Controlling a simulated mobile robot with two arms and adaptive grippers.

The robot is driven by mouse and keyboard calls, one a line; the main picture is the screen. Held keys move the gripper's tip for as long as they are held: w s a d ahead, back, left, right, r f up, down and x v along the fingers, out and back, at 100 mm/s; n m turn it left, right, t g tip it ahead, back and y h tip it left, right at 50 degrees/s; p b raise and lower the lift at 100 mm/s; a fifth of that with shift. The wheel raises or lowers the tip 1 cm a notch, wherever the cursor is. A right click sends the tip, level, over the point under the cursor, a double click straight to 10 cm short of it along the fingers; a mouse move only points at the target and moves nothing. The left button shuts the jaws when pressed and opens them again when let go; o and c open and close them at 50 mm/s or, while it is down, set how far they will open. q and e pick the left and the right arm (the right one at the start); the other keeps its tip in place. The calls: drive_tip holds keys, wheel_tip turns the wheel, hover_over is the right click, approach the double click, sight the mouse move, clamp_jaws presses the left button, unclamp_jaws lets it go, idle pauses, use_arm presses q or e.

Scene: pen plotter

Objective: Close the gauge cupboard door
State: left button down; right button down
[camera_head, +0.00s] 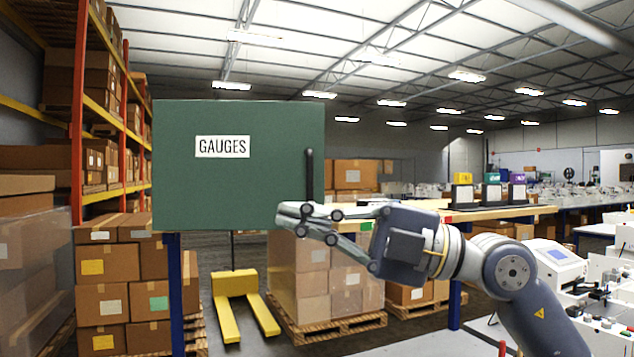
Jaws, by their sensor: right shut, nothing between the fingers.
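The gauge cupboard door (240,185) is a dark green panel with a white GAUGES label (222,147), left of centre. Its front faces me, and no inside of the cupboard shows. A black vertical handle (309,175) is near the door's right edge. My right gripper (282,217) comes in from the right, its fingers shut and empty. The fingertips overlap the door's lower right part, just below and left of the handle. Whether they touch the door I cannot tell. My left gripper is out of view.
A blue post (175,290) stands below the cupboard's left side. Stacked cartons on racks (110,262) fill the left. A yellow pallet jack (238,285) and a wrapped pallet load (330,275) stand behind. A bench (500,212) with colored bins and a white machine (553,262) are at right.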

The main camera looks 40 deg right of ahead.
drive_tip(key=s+d+r+m+t+h, duration=0.3)
drive_tip(key=s+d+r+m+h, duration=0.15)
drive_tip(key=d+h, duration=0.5)
drive_tip(key=w+d+p+x, duration=0.1)
drive_tip(key=d+p+x, duration=0.1)
drive_tip(key=p+x, duration=0.7)
drive_tip(key=w, duration=0.3)
drive_tip(key=shift+a+f+m, duration=0.15)
drive_tip(key=shift+m, duration=0.2)
drive_tip(key=shift+w, duration=0.1)
